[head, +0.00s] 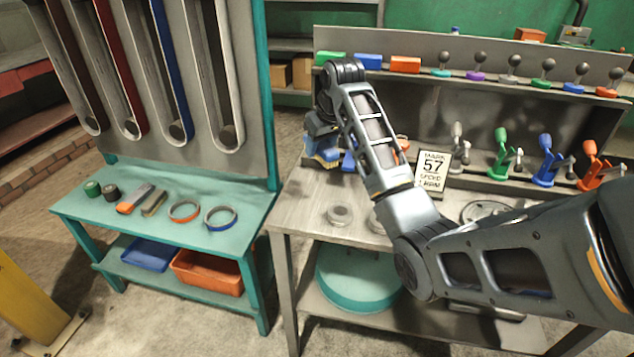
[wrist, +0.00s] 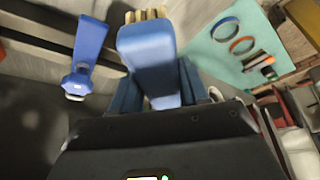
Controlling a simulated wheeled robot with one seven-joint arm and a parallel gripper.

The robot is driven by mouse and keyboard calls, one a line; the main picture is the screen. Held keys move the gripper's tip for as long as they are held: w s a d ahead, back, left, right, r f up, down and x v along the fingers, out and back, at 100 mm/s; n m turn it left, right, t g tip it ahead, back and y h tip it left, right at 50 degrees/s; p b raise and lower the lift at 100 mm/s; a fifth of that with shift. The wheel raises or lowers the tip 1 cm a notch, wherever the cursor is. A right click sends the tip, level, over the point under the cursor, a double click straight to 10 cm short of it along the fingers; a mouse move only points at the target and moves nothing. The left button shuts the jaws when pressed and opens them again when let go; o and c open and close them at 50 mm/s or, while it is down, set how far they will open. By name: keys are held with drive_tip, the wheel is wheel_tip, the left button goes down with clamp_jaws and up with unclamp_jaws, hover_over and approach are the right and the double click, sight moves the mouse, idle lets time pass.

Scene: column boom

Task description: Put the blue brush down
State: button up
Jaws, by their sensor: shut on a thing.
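The blue brush (wrist: 147,50) has a rounded blue body and a row of tan bristles at its far end in the wrist view. My gripper (wrist: 158,88) is shut on it, with one finger on each side. In the head view my gripper (head: 318,122) is at the far left part of the grey bench (head: 305,200), and the blue brush (head: 324,147) shows below it with its pale bristles. I cannot tell whether the brush touches the bench.
A blue tool (wrist: 90,45) lies left of the brush in the wrist view. The teal bench (head: 170,240) holds rings and tools. The grey bench's front left is bare.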

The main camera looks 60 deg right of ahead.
sight(330, 150)
wheel_tip(330, 150, down, 10)
drive_tip(key=shift+r+p, duration=0.25)
drive_tip(key=shift+p, duration=0.2)
drive_tip(key=shift+f, duration=0.1)
drive_tip(key=o, duration=1)
drive_tip(key=v, duration=1.2)
